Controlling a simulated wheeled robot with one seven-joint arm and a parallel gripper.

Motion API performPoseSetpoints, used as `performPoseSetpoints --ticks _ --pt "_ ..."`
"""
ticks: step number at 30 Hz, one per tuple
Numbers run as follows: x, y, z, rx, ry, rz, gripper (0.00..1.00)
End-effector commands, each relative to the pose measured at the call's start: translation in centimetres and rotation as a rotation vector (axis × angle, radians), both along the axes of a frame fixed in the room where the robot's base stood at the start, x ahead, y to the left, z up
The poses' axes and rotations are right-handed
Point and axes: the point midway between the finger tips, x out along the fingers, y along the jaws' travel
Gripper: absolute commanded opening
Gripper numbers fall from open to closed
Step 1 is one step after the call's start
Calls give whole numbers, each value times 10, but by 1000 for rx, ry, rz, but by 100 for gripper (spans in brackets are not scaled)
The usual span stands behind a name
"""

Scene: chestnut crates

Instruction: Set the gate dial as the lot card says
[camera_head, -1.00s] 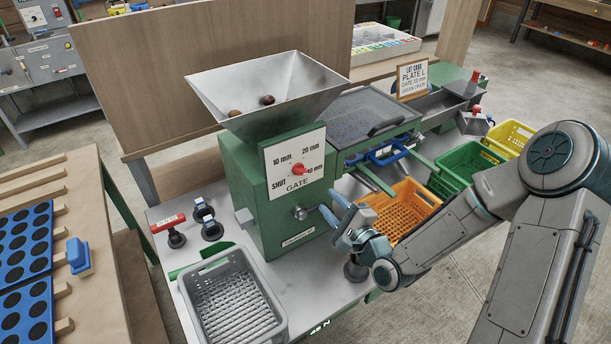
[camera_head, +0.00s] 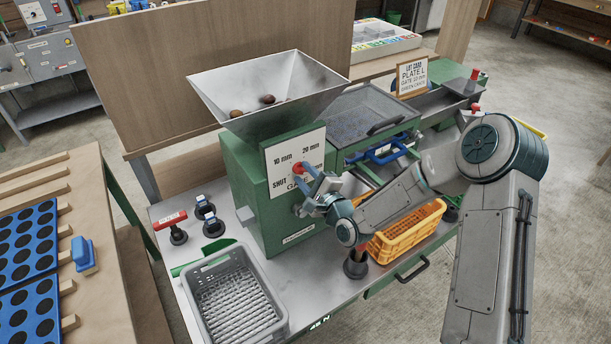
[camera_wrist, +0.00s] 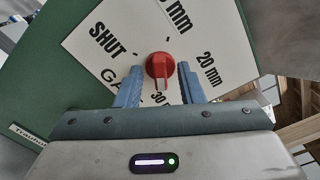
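The gate dial is a red knob (camera_wrist: 160,66) on a white plate (camera_head: 283,158) marked SHUT, 10 mm, 20 mm and 30 mm, on the front of the green machine (camera_head: 250,190). I cannot tell surely which mark the knob points at. My gripper (camera_wrist: 161,84) is at the dial, its two blue fingers on either side of the knob with gaps showing. In the head view my gripper (camera_head: 309,177) covers the plate's lower right.
A steel hopper (camera_head: 268,95) with a few chestnuts tops the machine. A grey crate (camera_head: 187,283) stands at its front left, near dark-based tools (camera_head: 178,236). An orange crate (camera_head: 405,233) lies below my arm. A blue-holed board (camera_head: 25,250) is on the left bench.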

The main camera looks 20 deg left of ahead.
Motion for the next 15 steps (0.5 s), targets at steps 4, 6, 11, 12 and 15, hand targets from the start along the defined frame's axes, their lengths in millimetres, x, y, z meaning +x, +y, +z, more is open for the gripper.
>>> performPoseSetpoints --ticks 4,6,11,12,15 --pt "0 0 0 0 0 0 7" --pt "0 0 0 0 0 0 0" --pt "0 0 0 -3 -2 1 0" --pt "0 0 0 -5 -4 1 0" --pt "0 0 -1 -15 -18 1 0"
